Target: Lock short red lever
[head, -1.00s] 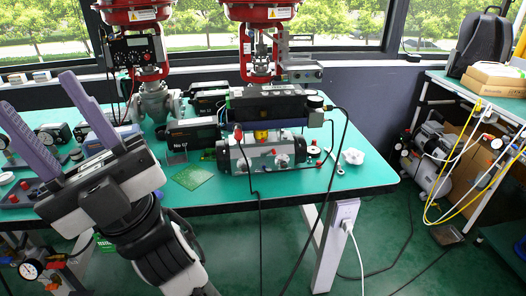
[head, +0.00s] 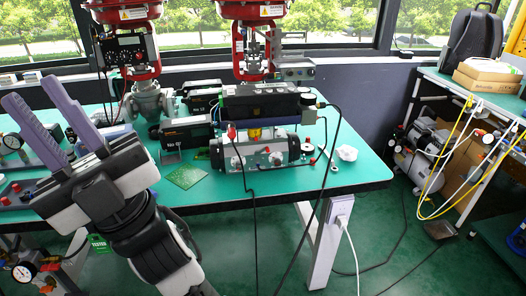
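The valve positioner assembly (head: 262,151) stands on the green table, a grey cylinder block with a black box (head: 262,104) on top. Small red parts show on it: one at its upper left (head: 231,131) and one on its front (head: 276,158). Which of them is the short red lever, and whether it is locked, is too small to tell. My gripper (head: 30,90) is at the left of the head view, its two purple fingers spread wide and pointing up. It is empty and well apart from the assembly.
The green table (head: 350,175) has a clear strip along its front right. Black hoses hang over the front edge. A table leg (head: 330,240) carries a socket with a white cable.

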